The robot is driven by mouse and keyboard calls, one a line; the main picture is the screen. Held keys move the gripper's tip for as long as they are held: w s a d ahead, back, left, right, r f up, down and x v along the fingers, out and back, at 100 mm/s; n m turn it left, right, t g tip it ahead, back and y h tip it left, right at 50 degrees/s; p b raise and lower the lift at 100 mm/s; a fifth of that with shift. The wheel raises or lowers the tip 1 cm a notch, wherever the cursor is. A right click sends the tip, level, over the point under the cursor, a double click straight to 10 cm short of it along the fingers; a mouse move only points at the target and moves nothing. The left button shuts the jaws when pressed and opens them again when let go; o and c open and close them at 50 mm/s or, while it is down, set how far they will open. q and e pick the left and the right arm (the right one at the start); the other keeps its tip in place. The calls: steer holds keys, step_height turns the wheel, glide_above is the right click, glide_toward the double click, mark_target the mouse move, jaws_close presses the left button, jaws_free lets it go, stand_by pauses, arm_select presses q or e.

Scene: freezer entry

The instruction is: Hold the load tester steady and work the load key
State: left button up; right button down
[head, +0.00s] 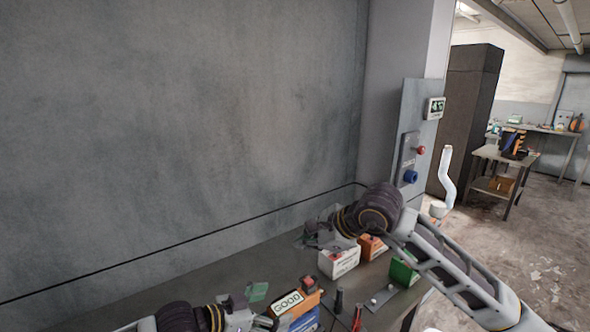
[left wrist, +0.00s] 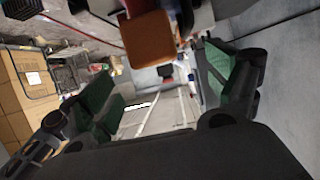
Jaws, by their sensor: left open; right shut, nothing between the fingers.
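An orange box with a white "GOOD" label (head: 288,302), which looks like the load tester, stands at the table's near edge in the head view. A dark reddish block (head: 309,282) shows at its top; I cannot tell whether it is the load key. My left gripper (head: 262,307) is open just left of the box, apart from it as far as I can tell. In the left wrist view its green-padded fingers (left wrist: 168,85) are spread with nothing clearly between them. An orange-brown face (left wrist: 148,40) shows beyond them. My right gripper (head: 318,233) is shut and empty above the table, farther back.
A white box (head: 339,262), an orange-and-white box (head: 373,247) and a green box (head: 404,271) stand behind and right of the labelled box. Dark and red tools (head: 338,302) stand beside it. A wall panel (head: 411,130) with a red knob and blue dial rises at the back right.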

arm_select(q)
steer(key=shift+s+a+r+p, duration=0.3)
steer(key=shift+s+a+p, duration=0.15)
steer(key=shift+a, duration=0.1)
steer(key=shift+a, duration=0.2)
stand_by(0.5)
steer(key=v, duration=1.1)
steer(key=shift+s, duration=0.2)
stand_by(0.9)
steer(key=shift+a+r, duration=0.1)
steer(key=shift+a, duration=0.1)
steer(key=shift+s+d, duration=0.1)
steer(key=shift+s, duration=0.05)
stand_by(0.4)
